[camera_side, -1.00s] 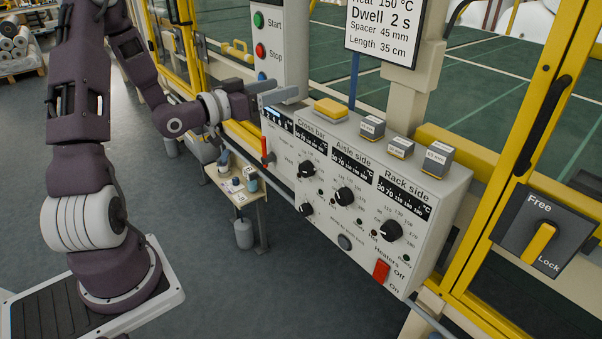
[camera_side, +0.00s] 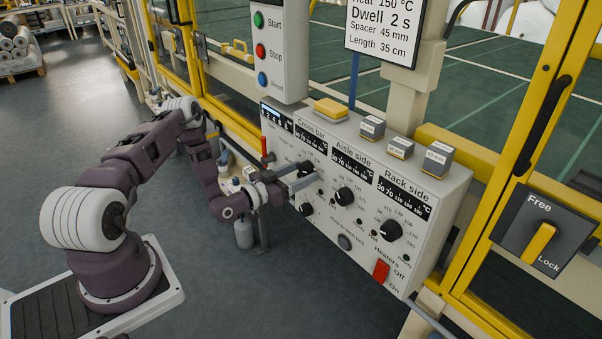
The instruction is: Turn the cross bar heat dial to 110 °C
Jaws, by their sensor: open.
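The cross bar heat dial (camera_side: 306,167) is a black knob on the sloping face of the grey control box (camera_side: 450,210), below the label "Cross bar" and its black display. My gripper (camera_side: 308,175) is at this dial, its two grey fingers reaching toward the knob from the left. The fingers are apart, and they partly cover the knob and its scale. I cannot tell whether they touch it. The dial's pointer setting is too small and covered to read.
The aisle side dial (camera_side: 345,196) and rack side dial (camera_side: 389,231) are to the right. A smaller black knob (camera_side: 306,209) sits just below my gripper. A red heaters switch (camera_side: 381,270) is lower right. A yellow block (camera_side: 330,110) and grey spacer blocks (camera_side: 400,147) stand on top of the box.

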